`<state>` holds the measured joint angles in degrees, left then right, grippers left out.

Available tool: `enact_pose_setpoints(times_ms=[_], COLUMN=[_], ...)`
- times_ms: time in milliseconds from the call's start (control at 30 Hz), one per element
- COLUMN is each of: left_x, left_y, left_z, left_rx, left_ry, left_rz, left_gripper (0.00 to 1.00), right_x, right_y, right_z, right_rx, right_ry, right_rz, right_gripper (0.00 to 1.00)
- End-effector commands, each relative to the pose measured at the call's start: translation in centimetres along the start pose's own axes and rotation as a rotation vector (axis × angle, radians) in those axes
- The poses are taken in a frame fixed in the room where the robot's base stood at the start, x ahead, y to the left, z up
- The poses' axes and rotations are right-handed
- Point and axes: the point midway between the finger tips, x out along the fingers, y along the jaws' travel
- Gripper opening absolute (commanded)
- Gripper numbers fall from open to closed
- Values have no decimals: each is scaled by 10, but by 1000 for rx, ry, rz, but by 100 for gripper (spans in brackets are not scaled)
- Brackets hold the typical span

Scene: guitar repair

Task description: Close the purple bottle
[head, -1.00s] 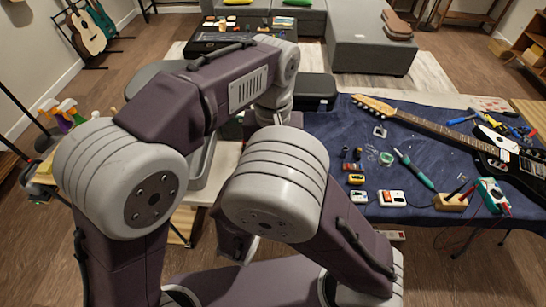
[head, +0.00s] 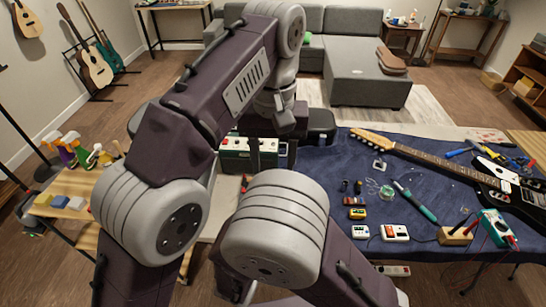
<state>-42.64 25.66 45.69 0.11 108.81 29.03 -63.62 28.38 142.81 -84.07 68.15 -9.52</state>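A small bottle with a purple body (head: 65,154) stands at the back left of the wooden cart top in the head view. It is among several bottles with yellow, orange and white tops. It is too small to tell whether it is closed or where a separate cap lies. My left arm rises through the middle of the view and bends down over the area left of the blue table, well right of the bottles. Dark parts under its wrist, in front of a green case, may be my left gripper (head: 268,150); its opening is unclear. My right gripper is out of view.
The wooden cart (head: 84,184) also holds yellow, blue and grey blocks near its front. A green case (head: 236,155) sits behind my arm. The blue-covered table (head: 325,210) at right carries a guitar (head: 440,150), a soldering iron and small tools. Floor shows beyond the cart.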

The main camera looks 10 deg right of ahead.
Motion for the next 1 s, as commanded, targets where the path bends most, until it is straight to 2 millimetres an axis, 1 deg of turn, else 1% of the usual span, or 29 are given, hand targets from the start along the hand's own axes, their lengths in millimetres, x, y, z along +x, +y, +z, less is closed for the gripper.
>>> enact_pose_setpoints(times_ms=[100, 200, 767, 867, 967, 1000], left_x=[-8, -11, -11, -3, 19, 32], left_y=[0, 0, -1, -8, -28, -40], left_z=[0, 1, 0, -6, -20, -26], left_rx=[0, 0, -1, -10, -34, -46], left_ry=[2, 0, 0, 0, 4, 7], left_rz=[1, 0, 0, 1, 6, 9], left_gripper=[49, 49, 49, 49, 49, 49], right_x=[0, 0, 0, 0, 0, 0], right_y=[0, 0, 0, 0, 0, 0], right_z=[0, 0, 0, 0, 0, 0], right_rx=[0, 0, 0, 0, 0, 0], right_ry=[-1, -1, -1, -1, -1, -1], right_rz=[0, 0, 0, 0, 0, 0], right_gripper=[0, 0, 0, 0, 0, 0])
